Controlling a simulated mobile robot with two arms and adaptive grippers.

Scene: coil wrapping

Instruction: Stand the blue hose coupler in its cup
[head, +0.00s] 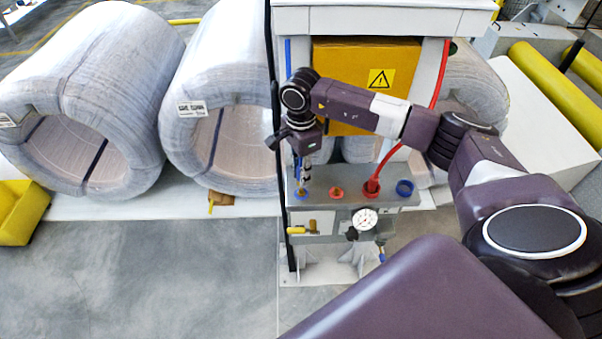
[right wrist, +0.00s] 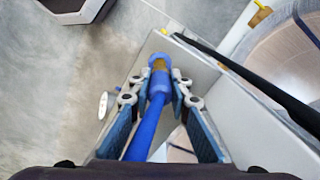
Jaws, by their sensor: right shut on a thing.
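The blue hose coupler (right wrist: 159,82) is between the fingers of my right gripper (right wrist: 158,92) in the right wrist view, with its blue hose (right wrist: 145,132) running back toward the wrist. In the head view my right gripper (head: 303,178) points down, shut on the coupler, over the blue-ringed port (head: 301,196) at the left end of the grey bench. The coupler's tip is at that port; I cannot tell whether it is seated. The blue cup (head: 405,187) stands empty at the bench's right end. My left gripper is not in view.
An orange-red port (head: 337,193) and a red hose (head: 372,186) stand between the blue-ringed port and the cup. A gauge (head: 365,219) and a yellow-handled valve (head: 300,229) are on the bench front. Wrapped coils (head: 222,88) lie to the left. A black post stands close to my right gripper.

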